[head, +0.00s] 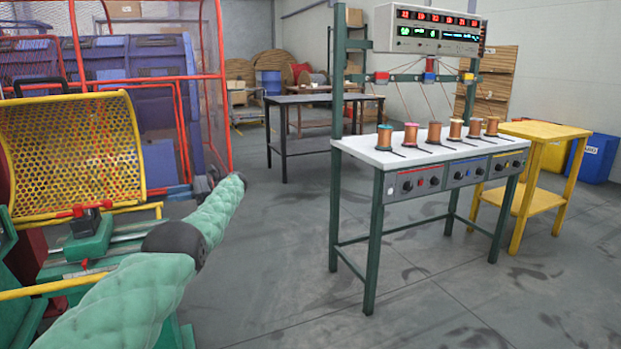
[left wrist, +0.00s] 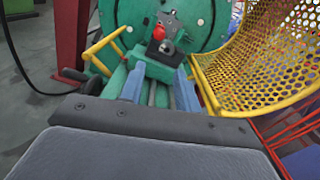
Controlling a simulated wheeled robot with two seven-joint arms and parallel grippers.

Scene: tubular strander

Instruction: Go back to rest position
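My left arm (head: 135,300), in green padding, comes in from the lower left of the head view and reaches up to the middle left. I cannot make out its gripper clearly there. In the left wrist view my left gripper (left wrist: 158,92) shows two blue-grey fingers standing apart. A green machine part with a red knob (left wrist: 159,33) lies beyond them. I see nothing held between the fingers. My right arm and right gripper are not in view.
The strander's yellow perforated guard (head: 75,140) and red cage frame (head: 222,90) stand close at left, beside my arm. A white-topped bench (head: 400,158) with several copper spools stands at right, next to a yellow table (head: 545,131). Grey floor (head: 290,240) is clear between machine and bench.

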